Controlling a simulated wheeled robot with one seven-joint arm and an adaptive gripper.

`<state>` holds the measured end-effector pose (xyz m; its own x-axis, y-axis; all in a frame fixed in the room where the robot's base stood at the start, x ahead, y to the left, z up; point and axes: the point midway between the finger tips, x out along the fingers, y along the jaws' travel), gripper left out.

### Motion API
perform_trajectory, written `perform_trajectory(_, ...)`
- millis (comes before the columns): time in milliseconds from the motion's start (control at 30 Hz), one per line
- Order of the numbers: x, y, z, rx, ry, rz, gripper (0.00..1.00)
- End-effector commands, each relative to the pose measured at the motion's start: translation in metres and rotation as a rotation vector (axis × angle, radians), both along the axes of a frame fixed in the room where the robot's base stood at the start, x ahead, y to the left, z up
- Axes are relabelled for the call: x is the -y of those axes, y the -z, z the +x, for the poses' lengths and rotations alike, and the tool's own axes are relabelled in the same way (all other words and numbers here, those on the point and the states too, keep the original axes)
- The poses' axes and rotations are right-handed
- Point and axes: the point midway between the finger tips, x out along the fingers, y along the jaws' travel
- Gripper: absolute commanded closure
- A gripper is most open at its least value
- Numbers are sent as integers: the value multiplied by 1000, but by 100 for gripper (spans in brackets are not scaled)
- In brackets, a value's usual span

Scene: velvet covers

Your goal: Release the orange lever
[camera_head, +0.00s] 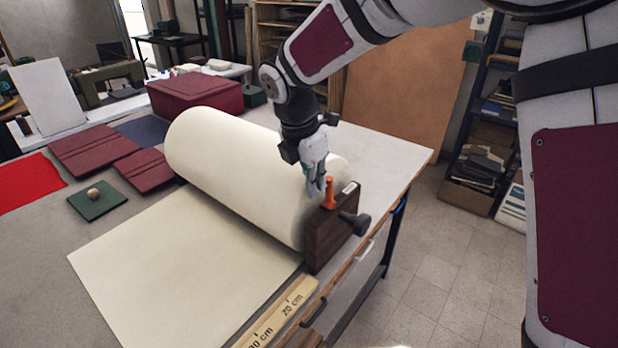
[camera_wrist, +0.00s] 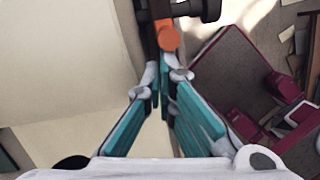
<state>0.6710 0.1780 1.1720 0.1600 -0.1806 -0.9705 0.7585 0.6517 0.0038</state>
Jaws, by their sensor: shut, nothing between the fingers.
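The orange lever (camera_head: 329,190) stands up from the top of a dark wooden end block (camera_head: 324,240) at the near end of a large cream roll (camera_head: 225,160). The lever also shows in the wrist view (camera_wrist: 168,39), at top centre. My gripper (camera_head: 318,192) is shut and empty, pointing down just left of the lever in the head view. In the wrist view my fingertips (camera_wrist: 165,77) are close below the lever's round orange end. I cannot tell whether they touch it.
A black knob (camera_head: 356,222) sticks out of the block's side. A cream sheet (camera_head: 180,270) runs from the roll across the table. A wooden ruler (camera_head: 278,318) lies along the table's front edge. Burgundy covers (camera_head: 95,150) and a burgundy box (camera_head: 195,93) are at left.

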Motion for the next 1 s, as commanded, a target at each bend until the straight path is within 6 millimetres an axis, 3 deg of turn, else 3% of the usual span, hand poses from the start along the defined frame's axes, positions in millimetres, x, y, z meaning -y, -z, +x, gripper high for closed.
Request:
perform_trajectory(600,28,-6,38,-409,0,320,100)
perform_trajectory(1000,34,-7,44,-419,-3,324,100)
